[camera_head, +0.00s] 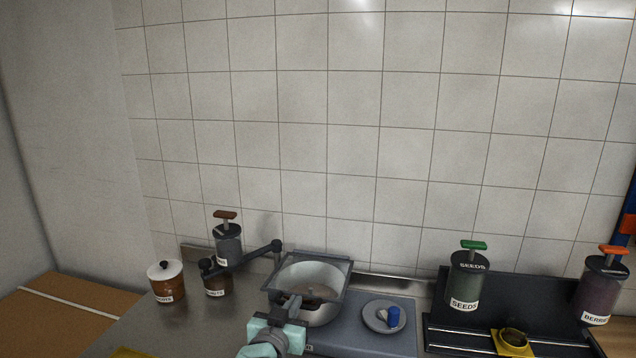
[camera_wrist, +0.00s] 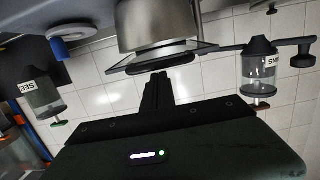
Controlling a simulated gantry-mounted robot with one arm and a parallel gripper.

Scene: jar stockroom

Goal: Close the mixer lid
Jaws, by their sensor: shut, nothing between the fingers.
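The mixer has a round steel bowl (camera_head: 318,311), which shows upside down in the wrist view (camera_wrist: 155,22). A clear lid with a dark square frame (camera_head: 349,277) lies across the bowl's top in the head view. In the wrist view the lid is a thin dark plate (camera_wrist: 188,51) close to the bowl's rim. I cannot tell whether it sits flush. My gripper (camera_head: 288,306) is at the lid's front edge, its fingers shut and empty. In the wrist view the fingertips (camera_wrist: 157,76) reach the lid edge; contact is unclear.
A blue object (camera_head: 393,317) stands on a round grey plate (camera_head: 371,313) right of the bowl. Jars (camera_head: 165,284) and a dark bar with knobs (camera_head: 243,258) are left. A seeds jar (camera_head: 465,283) and a berry jar (camera_head: 597,290) stand right, near a yellow holder (camera_head: 513,344).

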